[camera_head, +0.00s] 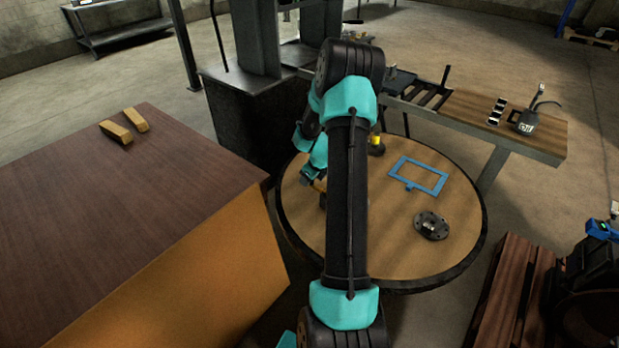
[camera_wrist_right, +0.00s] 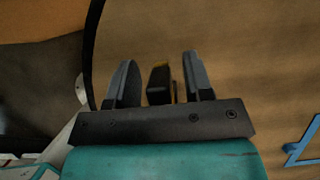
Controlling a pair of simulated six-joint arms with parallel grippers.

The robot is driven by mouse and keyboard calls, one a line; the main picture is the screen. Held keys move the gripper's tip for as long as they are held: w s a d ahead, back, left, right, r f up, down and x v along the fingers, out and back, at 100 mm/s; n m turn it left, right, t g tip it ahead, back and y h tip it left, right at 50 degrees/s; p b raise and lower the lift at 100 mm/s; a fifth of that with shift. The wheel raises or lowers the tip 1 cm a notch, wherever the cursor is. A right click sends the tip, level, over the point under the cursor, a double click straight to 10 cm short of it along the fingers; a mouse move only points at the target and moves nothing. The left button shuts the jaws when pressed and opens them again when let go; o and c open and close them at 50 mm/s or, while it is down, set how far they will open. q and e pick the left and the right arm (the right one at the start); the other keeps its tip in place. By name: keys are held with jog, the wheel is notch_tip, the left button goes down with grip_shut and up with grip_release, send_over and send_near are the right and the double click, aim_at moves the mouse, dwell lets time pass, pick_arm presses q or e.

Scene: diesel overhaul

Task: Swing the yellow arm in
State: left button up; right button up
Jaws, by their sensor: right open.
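My right arm reaches over the round wooden table (camera_head: 455,215) in the head view. My right gripper (camera_wrist_right: 158,75) is open, pointing down over the tabletop in the right wrist view. A dark block with a yellow-orange edge (camera_wrist_right: 160,84) shows between its two fingers, with gaps visible on both sides. In the head view a small orange-yellow piece (camera_head: 319,185) shows just below the gripper, partly hidden by my arm. I cannot tell for sure whether this is the yellow arm. Another small yellow part (camera_head: 376,140) stands on a dark round base behind my forearm. My left gripper is out of view.
A blue rectangular frame (camera_head: 440,181) and a dark round flange (camera_head: 431,226) lie on the round table's right side. A brown-topped box (camera_head: 120,200) stands left. A dark machine (camera_head: 250,110) stands behind. A bench (camera_head: 480,118) reaches to the right.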

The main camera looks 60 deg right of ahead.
jog(key=v, duration=1.7)
jog(key=shift+r, duration=0.2)
jog(key=w+a+f+n+g+y, duration=0.1)
jog(key=w+a+f+n+y, duration=0.1)
jog(key=w+a+f+n, duration=0.55)
jog(key=w+a+f+n+g+y, duration=0.1)
jog(key=w+a+f+n, duration=0.2)
jog(key=a+f+n, duration=0.85)
jog(key=s+a+f+n+g+y, duration=0.1)
jog(key=s+a+f+n, duration=0.1)
jog(key=a+f+n, duration=0.5)
jog(key=s+a+f+n+g, duration=0.1)
jog(key=s+a+f+n, duration=0.2)
jog(key=a, duration=0.8)
jog(key=s+a+f+n+y, duration=0.1)
jog(key=s+a+f+n, duration=0.1)
jog(key=a+f+n, duration=0.5)
jog(key=w+a+r, duration=0.4)
jog(key=w+r, duration=0.1)
jog(key=r, duration=0.1)
jog(key=shift+a+r+n, duration=0.2)
jog(key=shift+r+n, duration=0.1)
